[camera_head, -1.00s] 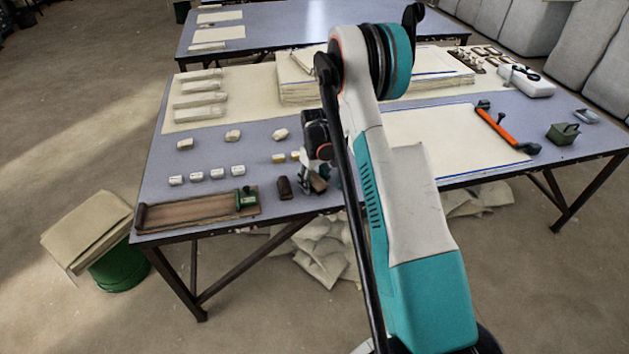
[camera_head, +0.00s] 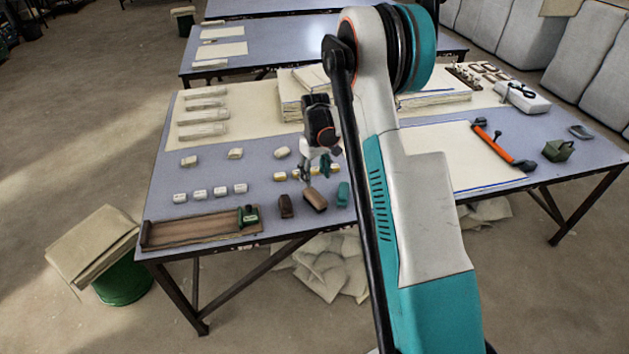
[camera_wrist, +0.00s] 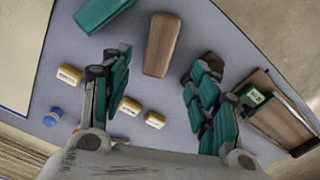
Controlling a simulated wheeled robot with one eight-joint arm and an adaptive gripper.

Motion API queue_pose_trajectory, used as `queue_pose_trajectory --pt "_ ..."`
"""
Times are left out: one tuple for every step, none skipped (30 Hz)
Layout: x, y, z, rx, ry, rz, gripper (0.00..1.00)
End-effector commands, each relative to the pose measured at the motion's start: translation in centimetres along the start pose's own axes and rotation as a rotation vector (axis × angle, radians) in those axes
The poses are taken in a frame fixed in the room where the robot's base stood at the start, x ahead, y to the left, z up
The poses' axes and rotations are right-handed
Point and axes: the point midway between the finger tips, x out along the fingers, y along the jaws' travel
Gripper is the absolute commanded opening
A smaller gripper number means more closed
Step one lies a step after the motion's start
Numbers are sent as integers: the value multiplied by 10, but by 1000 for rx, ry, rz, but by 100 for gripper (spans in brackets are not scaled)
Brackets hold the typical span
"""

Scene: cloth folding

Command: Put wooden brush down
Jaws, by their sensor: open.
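The wooden brush (camera_head: 315,200), a brown block, lies on the table (camera_head: 225,173) near its front edge. In the wrist view the brush (camera_wrist: 162,45) lies on the grey-blue surface, beyond the fingertips and apart from them. My gripper (camera_head: 316,166) is above and behind the brush in the head view, with its fingers spread and nothing between them. In the wrist view my gripper (camera_wrist: 160,72) shows green finger pads wide apart.
A dark brown block (camera_head: 286,206) is left of the brush and a green block (camera_head: 342,194) right of it. Small yellow-and-white blocks (camera_wrist: 130,106) lie under my gripper. A wooden tray (camera_head: 195,231) with a green item stands at the front left.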

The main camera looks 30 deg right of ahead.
Motion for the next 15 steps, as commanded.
queue_pose_trajectory --pt "-5 -1 0 0 2 1 55" --pt "-9 -3 1 0 5 2 55" --pt "-16 -5 2 1 11 5 55" --pt "-22 -8 2 2 16 7 55" --pt "-30 -11 4 2 22 9 55" --pt "-42 -16 5 4 34 14 55" --pt "-52 -21 7 5 44 18 55" --pt "-62 -26 10 8 54 21 55" --pt "-78 -33 13 10 69 27 55" --pt "-88 -38 17 12 81 31 55" --pt "-99 -43 20 15 92 34 55" --pt "-113 -50 24 18 108 39 55" --pt "-122 -56 28 19 120 43 55" --pt "-132 -61 32 22 132 46 55" --pt "-144 -68 38 26 147 50 55"
